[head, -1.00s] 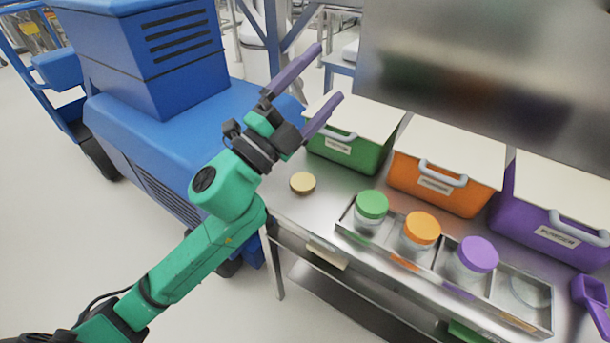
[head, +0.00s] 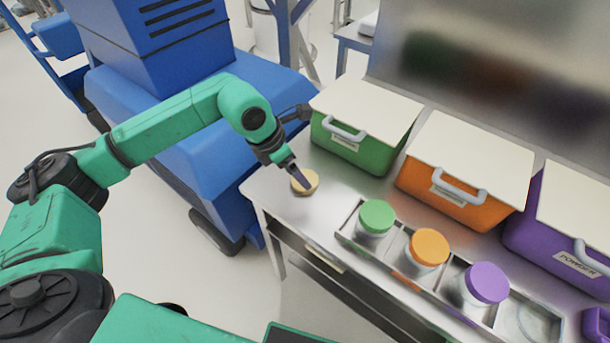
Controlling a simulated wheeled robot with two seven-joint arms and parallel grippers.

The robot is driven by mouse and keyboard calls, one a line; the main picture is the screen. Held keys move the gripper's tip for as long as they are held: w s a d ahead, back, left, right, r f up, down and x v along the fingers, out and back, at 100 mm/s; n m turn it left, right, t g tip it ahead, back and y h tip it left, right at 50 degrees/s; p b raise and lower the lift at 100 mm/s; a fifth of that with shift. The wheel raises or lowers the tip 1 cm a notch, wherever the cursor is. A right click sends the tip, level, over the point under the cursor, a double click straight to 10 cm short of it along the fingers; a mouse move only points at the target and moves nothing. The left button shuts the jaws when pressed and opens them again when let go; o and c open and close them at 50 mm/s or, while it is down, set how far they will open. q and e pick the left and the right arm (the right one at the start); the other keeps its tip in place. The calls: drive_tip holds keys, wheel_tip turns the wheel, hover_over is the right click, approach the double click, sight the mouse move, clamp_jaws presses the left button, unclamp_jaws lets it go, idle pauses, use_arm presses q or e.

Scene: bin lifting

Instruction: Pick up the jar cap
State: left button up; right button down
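The tan, round jar cap (head: 313,181) lies at the left end of the metal table. The cap appears to rest on the table. An uncapped clear jar (head: 532,318) stands in the tray's right end. My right gripper is not in view.
A metal tray (head: 395,262) holds jars with green (head: 377,215), orange (head: 428,246) and purple (head: 487,284) lids. Green (head: 345,150), orange (head: 432,197) and purple (head: 530,225) bins stand behind. A blue machine (head: 165,100) is beside the table's left end.

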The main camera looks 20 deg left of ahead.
use_arm(q)
drive_tip(key=p+x, duration=0.2)
drive_tip(key=x, duration=0.3)
drive_tip(key=shift+d, duration=0.1)
drive_tip(key=shift+w+f, duration=0.1)
drive_tip(key=shift+f, duration=0.1)
drive_tip(key=c, duration=1.1)
drive_tip(key=shift+r, duration=0.15)
